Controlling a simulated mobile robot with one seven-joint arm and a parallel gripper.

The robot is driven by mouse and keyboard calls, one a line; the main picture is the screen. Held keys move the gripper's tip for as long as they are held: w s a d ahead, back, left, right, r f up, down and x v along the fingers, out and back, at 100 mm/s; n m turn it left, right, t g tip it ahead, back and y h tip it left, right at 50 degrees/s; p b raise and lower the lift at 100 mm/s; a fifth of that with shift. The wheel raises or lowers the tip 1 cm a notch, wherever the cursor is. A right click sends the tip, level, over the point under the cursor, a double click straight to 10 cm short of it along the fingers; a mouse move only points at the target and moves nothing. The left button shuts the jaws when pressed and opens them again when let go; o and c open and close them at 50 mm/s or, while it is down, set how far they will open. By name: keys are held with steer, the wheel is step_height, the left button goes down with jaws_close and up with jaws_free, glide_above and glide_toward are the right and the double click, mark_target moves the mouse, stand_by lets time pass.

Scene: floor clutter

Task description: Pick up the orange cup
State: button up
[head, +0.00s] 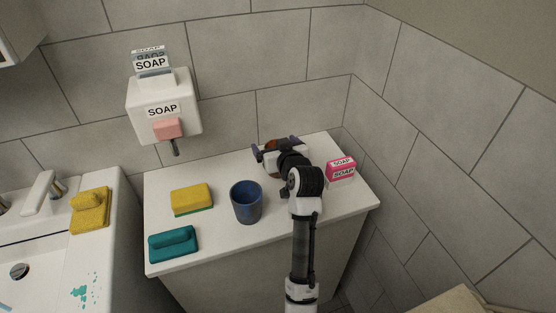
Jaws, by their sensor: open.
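A small patch of an orange-brown thing (270,143), likely the orange cup, shows at the back of the white counter, mostly hidden by my gripper. My gripper (274,147) is open over that spot, with one dark finger to the left and the other towards the wall. I cannot tell whether the fingers touch it or stand around it. A dark blue cup (246,204) stands upright on the counter, in front and to the left of my gripper.
The white counter (220,244) also holds a yellow sponge (191,199), a teal scrubber (173,244) and a pink soap box (341,171) right of my arm. A soap dispenser (163,107) hangs on the tiled wall. A sink (50,263) with a yellow scrubber (90,211) is left.

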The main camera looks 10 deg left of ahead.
steer(key=c, duration=1.1)
